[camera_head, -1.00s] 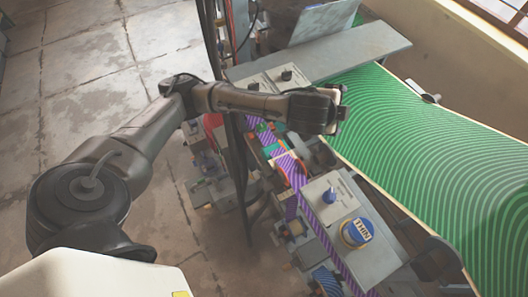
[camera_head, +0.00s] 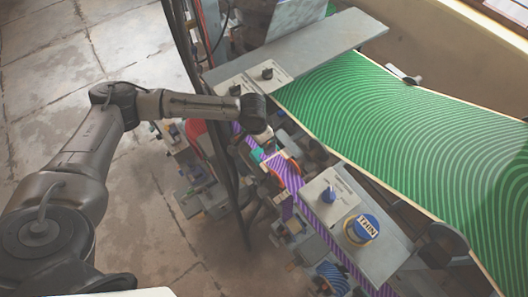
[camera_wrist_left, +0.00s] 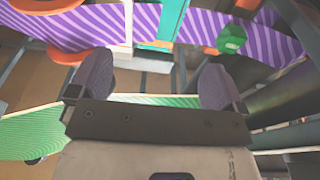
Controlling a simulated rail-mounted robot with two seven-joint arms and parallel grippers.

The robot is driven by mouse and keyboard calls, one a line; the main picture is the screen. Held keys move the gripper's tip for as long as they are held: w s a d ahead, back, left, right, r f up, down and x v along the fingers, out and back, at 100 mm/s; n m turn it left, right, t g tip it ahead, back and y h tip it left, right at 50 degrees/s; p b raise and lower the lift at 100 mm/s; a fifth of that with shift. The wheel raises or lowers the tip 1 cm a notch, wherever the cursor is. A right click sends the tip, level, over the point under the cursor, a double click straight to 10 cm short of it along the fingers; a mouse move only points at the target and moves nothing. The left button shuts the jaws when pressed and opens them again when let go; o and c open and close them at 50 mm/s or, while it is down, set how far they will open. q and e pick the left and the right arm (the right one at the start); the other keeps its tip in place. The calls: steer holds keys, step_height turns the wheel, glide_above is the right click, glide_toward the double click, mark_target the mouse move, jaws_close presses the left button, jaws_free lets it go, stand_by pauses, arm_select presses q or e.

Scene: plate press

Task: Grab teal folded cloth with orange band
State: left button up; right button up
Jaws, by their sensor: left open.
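A teal piece (camera_wrist_left: 172,19) with an orange strip beside it lies across the purple striped band at the top of the left wrist view. It looks like the teal cloth, but its full shape is cut off by the frame edge. In the head view a small teal patch (camera_head: 257,154) shows on the purple band, just below the end of my left arm. My left gripper (camera_wrist_left: 157,74) is open and empty, its two fingers apart and pointing toward the band, with the teal piece beyond them. My right gripper is not in view.
A purple striped band (camera_head: 318,220) runs through the machine. A green patterned sheet (camera_head: 420,150) lies to the right. A grey panel with a blue knob (camera_head: 328,195) and a blue round cap (camera_head: 361,229) stands nearby. A dark green object (camera_wrist_left: 232,40) sits on the band.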

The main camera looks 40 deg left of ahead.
arm_select(q)
steer(key=f, duration=0.3)
steer(key=w+f, duration=0.1)
steer(key=f, duration=0.6)
steer(key=shift+w+d+f+b, duration=0.2)
steer(key=shift+w+b, duration=0.1)
steer(key=shift+b, duration=0.1)
steer(key=shift+r, duration=0.1)
steer(key=c, duration=1)
